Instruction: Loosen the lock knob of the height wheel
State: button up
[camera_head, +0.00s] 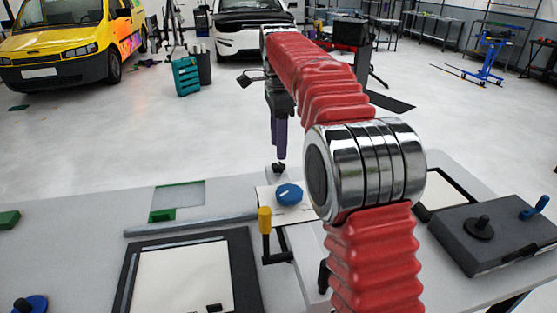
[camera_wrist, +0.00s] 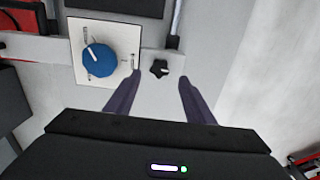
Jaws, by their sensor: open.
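The lock knob looks to be the small black star-shaped knob (camera_wrist: 159,69) on a light grey block beside the blue wheel (camera_wrist: 99,61). The blue wheel has a white pointer mark and sits on a white plate (camera_wrist: 76,38). In the head view the black knob (camera_head: 279,167) is just below my fingertips, and the blue wheel (camera_head: 289,194) is nearer the camera. My gripper (camera_head: 279,156) points down with its dark purple fingers. In the wrist view my gripper (camera_wrist: 159,80) is open, with the knob between the finger lines; contact cannot be told.
A yellow-topped lever (camera_head: 265,220) stands near the blue wheel. A black-framed white panel (camera_head: 185,275) lies at front left. A dark box with a black knob (camera_head: 485,235) is at right. Clear floor lies beyond the table, with a yellow van (camera_head: 65,45) farther off.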

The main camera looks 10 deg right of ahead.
aim_at(279, 165)
jog(key=shift+f, duration=2.95)
jog(key=shift+c, duration=0.4)
jog(key=c, duration=1)
